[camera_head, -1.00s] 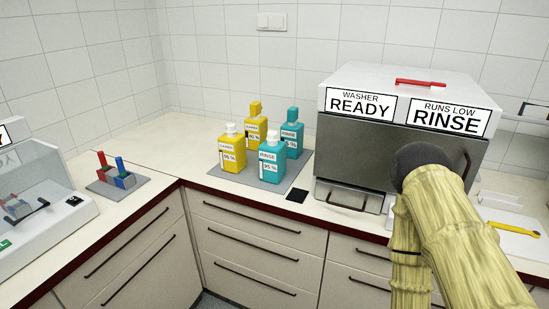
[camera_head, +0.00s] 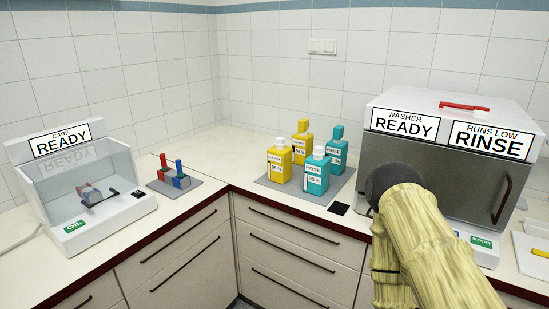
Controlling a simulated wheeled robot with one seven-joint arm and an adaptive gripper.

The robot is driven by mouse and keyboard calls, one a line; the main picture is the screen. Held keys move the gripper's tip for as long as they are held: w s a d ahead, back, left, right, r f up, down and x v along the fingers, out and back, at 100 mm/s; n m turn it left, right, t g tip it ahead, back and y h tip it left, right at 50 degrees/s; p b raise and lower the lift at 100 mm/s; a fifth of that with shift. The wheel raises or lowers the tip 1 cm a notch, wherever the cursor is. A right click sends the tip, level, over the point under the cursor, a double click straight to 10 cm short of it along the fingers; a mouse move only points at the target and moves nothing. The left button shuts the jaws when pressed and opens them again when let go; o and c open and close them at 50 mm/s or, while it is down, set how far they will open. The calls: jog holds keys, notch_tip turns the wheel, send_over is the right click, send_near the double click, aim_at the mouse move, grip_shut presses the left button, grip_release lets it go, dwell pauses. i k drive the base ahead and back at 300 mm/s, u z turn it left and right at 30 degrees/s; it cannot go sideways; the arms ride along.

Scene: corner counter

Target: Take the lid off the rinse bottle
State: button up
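Two teal bottles labelled RINSE stand on a grey mat (camera_head: 268,184) in the counter corner. My arm, in a yellow cover, rises at the lower right, in front of the washer and to the right of the bottles. My gripper is not in view.
Two yellow bottles, front (camera_head: 280,171) and rear (camera_head: 301,151), stand left of the teal ones. The washer (camera_head: 440,170) reads "RUNS LOW RINSE", with a red handle on top. A care machine (camera_head: 90,180) and a holder with red and blue pieces (camera_head: 174,177) stand left.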

aim_at(318, 151)
jog(key=u, duration=0.75)
jog(key=k, duration=1.05)
jog(key=u, duration=1)
jog(key=i, duration=1)
jog(key=z, duration=0.35)
jog(key=i, duration=1.1)
jog(key=z, duration=1.55)
jog(key=i, duration=0.55)
jog(key=z, duration=0.45)
